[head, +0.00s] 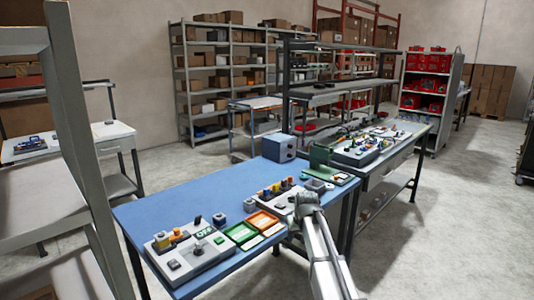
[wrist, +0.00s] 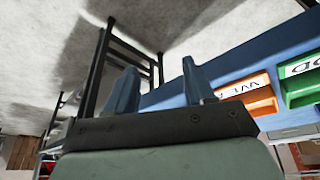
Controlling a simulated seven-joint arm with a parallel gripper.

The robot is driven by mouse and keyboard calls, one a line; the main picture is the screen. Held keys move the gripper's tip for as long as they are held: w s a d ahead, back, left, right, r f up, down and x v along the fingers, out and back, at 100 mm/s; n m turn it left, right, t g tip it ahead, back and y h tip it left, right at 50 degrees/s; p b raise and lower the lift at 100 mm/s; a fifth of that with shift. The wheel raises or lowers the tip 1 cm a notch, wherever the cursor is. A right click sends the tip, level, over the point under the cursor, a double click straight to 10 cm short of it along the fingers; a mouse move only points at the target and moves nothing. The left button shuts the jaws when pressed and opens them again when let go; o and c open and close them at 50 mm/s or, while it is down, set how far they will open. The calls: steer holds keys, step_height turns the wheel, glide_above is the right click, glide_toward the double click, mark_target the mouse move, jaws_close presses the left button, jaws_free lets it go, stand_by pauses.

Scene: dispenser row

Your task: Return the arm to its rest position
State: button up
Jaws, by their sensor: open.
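My arm reaches in from the bottom right of the head view, and my gripper (head: 304,200) is over the front right edge of the blue table (head: 150,208). The wrist view shows my gripper (wrist: 158,92) with its two bluish fingers apart and nothing between them. The wrist picture is tilted, with the floor at its top. An orange tray (wrist: 248,92) and part of a green tray (wrist: 300,82) lie on the table to the right of the fingers there. In the head view, the gripper's fingers are too small to make out.
On the blue table, a grey panel with knobs (head: 192,252) stands at the front left. The green tray (head: 240,233) and orange tray (head: 263,220) lie beside it. A blue-grey box (head: 279,147) stands at the back. A second workbench (head: 408,143) adjoins at the right. Floor is open further right.

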steer(key=s+d+f+m+g, duration=0.1)
steer(key=s+d+f+g, duration=0.15)
steer(key=s+f, duration=1.15)
steer(key=s+d+f+g, duration=0.1)
steer(key=s+f+g, duration=0.2)
steer(key=s+f, duration=1.15)
steer(key=s+f+g, duration=0.2)
steer(key=s+f, duration=0.4)
steer(key=s, duration=0.4)
steer(key=s+d+f+g, duration=0.1)
steer(key=s+f, duration=0.4)
steer(key=s, duration=0.6)
steer(key=s+f+m+g, duration=0.1)
steer(key=s+f+g, duration=0.1)
steer(key=s+f, duration=0.4)
steer(key=s, duration=0.4)
steer(key=shift+s+d+f+g, duration=0.25)
steer(key=shift+d+f+g, duration=0.05)
steer(key=shift+d+g, duration=0.1)
